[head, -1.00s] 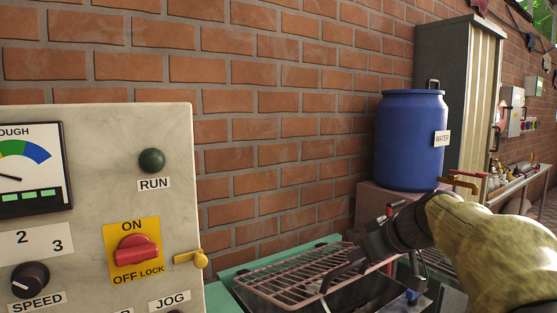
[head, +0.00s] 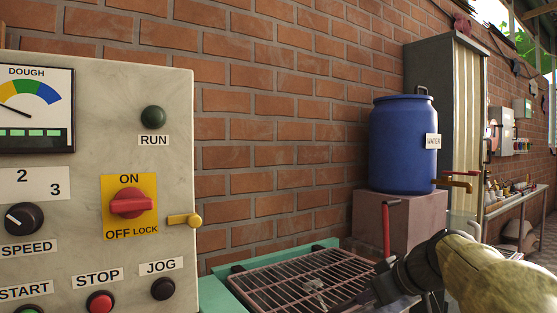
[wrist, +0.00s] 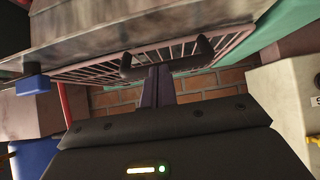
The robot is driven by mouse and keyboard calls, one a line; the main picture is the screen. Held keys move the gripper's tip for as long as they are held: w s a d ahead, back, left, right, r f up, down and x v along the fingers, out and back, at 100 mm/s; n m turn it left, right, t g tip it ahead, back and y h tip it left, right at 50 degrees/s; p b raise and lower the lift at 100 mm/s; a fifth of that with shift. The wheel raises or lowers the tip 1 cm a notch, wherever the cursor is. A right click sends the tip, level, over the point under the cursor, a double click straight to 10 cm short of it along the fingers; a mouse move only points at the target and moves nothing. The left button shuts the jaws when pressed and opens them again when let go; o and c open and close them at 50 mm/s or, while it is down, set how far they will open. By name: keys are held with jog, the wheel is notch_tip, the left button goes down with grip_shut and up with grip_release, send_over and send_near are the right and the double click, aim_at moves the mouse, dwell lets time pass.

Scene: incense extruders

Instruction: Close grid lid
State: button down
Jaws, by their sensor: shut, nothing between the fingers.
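The grid lid (head: 300,280) is a pinkish wire grate over the green-framed machine in the head view. It lies nearly flat, and I cannot tell whether its near edge rests fully on the hopper. In the wrist view the grid (wrist: 190,50) shows beside the grey metal hopper (wrist: 110,28). A black bar handle (wrist: 165,62) is on its edge. My gripper (wrist: 157,82) is shut and empty, its fingertips close to the handle; contact is unclear. In the head view my fingertips are hard to make out at the lid's near right side.
The control panel (head: 90,215) stands at the left. A red lever (head: 386,230) rises close beside my arm, and a blue water barrel (head: 403,150) stands on a block (head: 400,215) behind. The brick wall (head: 270,130) closes off the back.

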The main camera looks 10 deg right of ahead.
jog(key=shift+s+f+b, duration=0.25)
jog(key=shift+f+b, duration=0.05)
jog(key=shift+f, duration=0.55)
notch_tip(320, 180, up, 5)
jog(key=p, duration=0.3)
jog(key=s+d, duration=0.4)
jog(key=s, duration=0.5)
jog(key=shift+s+d+r+p, duration=0.25)
jog(key=shift+s+d+p, duration=0.1)
jog(key=shift+p, duration=0.1)
jog(key=shift+a+f, duration=0.1)
